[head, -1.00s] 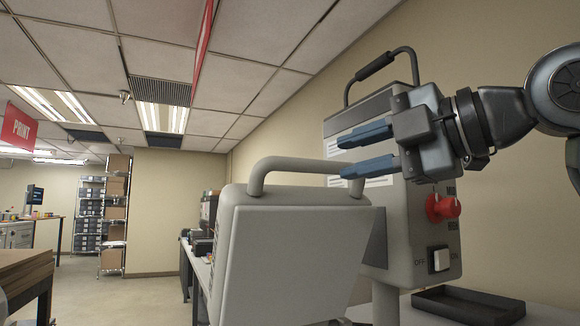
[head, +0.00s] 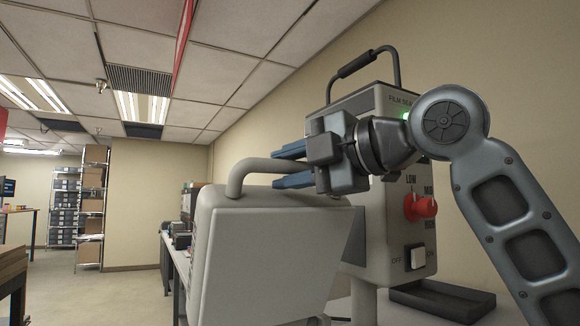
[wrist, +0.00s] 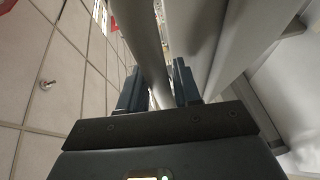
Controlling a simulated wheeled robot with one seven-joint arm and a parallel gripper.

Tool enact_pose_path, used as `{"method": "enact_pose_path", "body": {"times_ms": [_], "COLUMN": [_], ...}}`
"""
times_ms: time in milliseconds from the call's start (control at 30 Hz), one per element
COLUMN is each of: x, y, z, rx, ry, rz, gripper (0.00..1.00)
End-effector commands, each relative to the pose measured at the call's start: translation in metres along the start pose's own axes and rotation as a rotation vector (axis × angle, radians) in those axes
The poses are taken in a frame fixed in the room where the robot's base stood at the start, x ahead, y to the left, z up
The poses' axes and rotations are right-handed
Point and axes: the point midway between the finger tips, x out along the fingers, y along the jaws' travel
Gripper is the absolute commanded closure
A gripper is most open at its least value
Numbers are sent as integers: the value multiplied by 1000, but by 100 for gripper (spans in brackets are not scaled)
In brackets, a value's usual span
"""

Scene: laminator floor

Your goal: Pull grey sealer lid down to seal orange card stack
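The grey sealer lid (head: 262,258) stands raised and tilted in front of the sealer body, its grey tubular handle (head: 262,166) along the top. My gripper (head: 289,166) is at the handle, one blue finger above the bar and one below it. In the wrist view the handle bar (wrist: 146,45) runs between the two fingers of my gripper (wrist: 158,90). The fingers are apart, with a gap visible beside the bar. The orange card stack is not visible in either view.
The sealer body (head: 385,225) carries a red knob (head: 420,207), a white switch (head: 415,258) and a carry handle (head: 370,62) on top. A black tray (head: 440,300) lies at its right. Shelving (head: 90,210) stands far left, with open floor before it.

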Motion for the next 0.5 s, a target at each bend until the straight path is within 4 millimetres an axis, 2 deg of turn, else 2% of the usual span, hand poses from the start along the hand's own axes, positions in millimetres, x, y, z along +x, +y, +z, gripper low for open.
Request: {"method": "enact_pose_path", "body": {"times_ms": [33,333,500], "x": [0,0,0], "y": [0,0,0], "z": [0,0,0], "rx": [0,0,1], "ry": [0,0,0], "rz": [0,0,0], "gripper": [70,99,100]}}
